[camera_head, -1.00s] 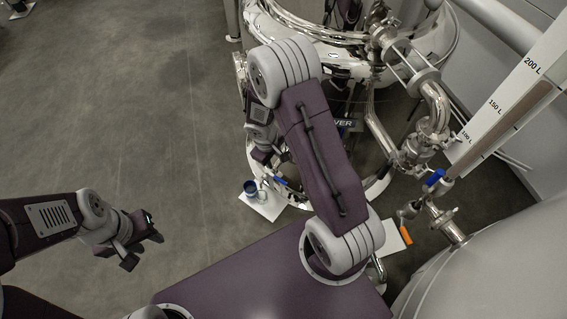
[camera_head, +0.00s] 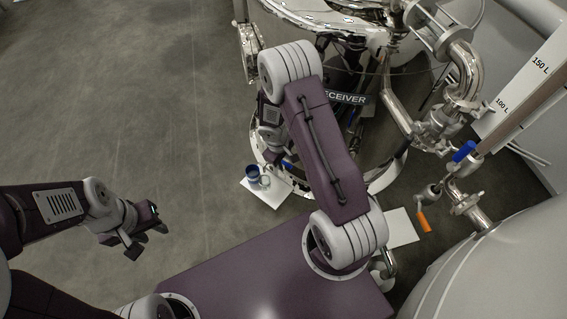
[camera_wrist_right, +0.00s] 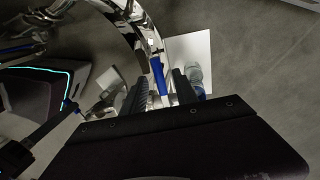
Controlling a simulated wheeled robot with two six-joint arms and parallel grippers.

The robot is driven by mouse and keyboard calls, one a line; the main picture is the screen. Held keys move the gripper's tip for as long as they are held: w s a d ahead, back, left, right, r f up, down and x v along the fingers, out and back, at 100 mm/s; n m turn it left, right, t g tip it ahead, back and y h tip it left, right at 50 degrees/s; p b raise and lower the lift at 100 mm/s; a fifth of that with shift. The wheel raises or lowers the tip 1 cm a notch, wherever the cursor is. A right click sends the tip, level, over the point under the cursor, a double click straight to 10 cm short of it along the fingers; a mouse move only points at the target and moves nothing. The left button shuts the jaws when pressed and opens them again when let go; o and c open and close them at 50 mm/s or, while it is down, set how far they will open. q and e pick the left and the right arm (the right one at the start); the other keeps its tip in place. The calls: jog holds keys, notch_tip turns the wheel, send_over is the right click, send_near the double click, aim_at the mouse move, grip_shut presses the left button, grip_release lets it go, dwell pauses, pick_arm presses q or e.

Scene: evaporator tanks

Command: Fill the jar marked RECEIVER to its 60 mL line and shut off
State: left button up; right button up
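The tank labelled RECEIVER (camera_head: 345,98) stands behind my right arm, which hides part of it. A small blue-tinted jar (camera_head: 252,175) is on a white sheet (camera_head: 263,197) on the floor at its foot; its fill line is unreadable. The jar shows in the right wrist view (camera_wrist_right: 195,76) beside the right finger. My right gripper (camera_wrist_right: 162,92) is open, its two dark fingers apart, with a blue valve handle (camera_wrist_right: 158,74) showing between them. Whether they touch it I cannot tell. My left gripper (camera_head: 146,236) is open and empty over bare floor.
Another valve with a blue handle (camera_head: 464,152) and an orange handle (camera_head: 424,222) are on piping at right, with a second white sheet (camera_head: 402,229) below. A large rounded tank (camera_head: 500,270) fills the lower right. The floor at left is clear.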

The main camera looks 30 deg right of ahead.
grip_shut()
dwell(1.4)
